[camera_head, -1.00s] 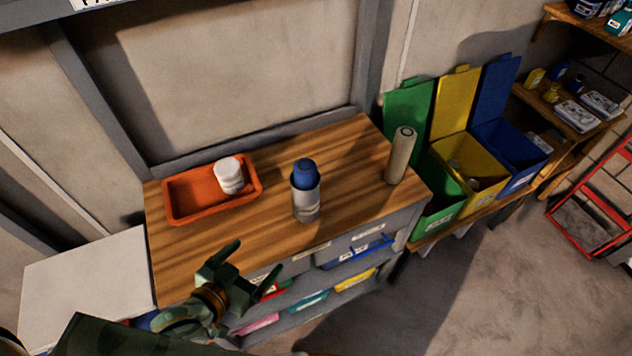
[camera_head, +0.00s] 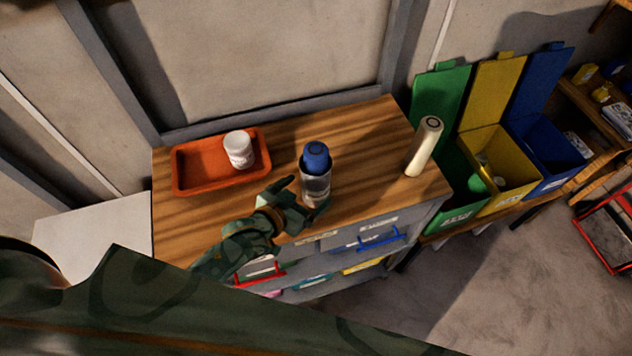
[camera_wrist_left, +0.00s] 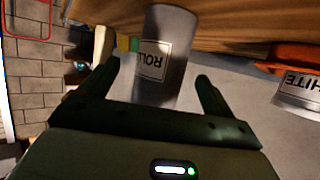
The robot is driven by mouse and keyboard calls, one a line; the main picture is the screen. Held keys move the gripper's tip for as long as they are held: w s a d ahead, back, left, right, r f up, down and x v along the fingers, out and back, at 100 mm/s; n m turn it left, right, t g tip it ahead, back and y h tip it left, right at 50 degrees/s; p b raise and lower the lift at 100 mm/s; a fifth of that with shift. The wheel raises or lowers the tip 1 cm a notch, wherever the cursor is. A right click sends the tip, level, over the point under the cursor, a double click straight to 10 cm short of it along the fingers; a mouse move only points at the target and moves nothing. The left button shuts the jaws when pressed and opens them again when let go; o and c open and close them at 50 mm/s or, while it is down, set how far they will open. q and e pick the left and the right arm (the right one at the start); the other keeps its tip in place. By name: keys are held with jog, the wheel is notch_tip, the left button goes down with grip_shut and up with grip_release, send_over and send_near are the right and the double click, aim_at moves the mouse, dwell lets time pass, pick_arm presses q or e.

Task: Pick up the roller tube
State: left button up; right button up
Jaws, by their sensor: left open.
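A blue-capped grey tube (camera_head: 317,178) stands upright near the front edge of the wooden tabletop. My left gripper (camera_head: 306,197) is open at its near side, a finger on either side of its lower body as far as I can tell. In the left wrist view a grey cylinder (camera_wrist_left: 172,90) with a label starting "ROL" fills the gap between the open fingers; it appears to be this tube. Contact cannot be told, and its cap is hidden there. A second, beige cylinder (camera_head: 424,147) stands at the tabletop's right end, its label not readable. My right gripper is out of view.
An orange tray (camera_head: 187,187) holding a white jar (camera_head: 239,150) lies on the left of the tabletop (camera_head: 375,135). Green, yellow and blue bins (camera_head: 554,158) stand to the right. Drawers with coloured handles (camera_head: 383,241) lie below the front edge.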

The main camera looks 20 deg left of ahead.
pick_arm(q)
jog(key=x, duration=0.5)
jog(key=shift+w+r+b, duration=0.15)
jog(key=shift+r+b, duration=0.15)
jog(key=shift+b, duration=0.05)
jog(key=shift+a, duration=0.1)
jog(key=shift+c, duration=0.3)
jog(key=c, duration=1)
jog(key=shift+r, duration=0.1)
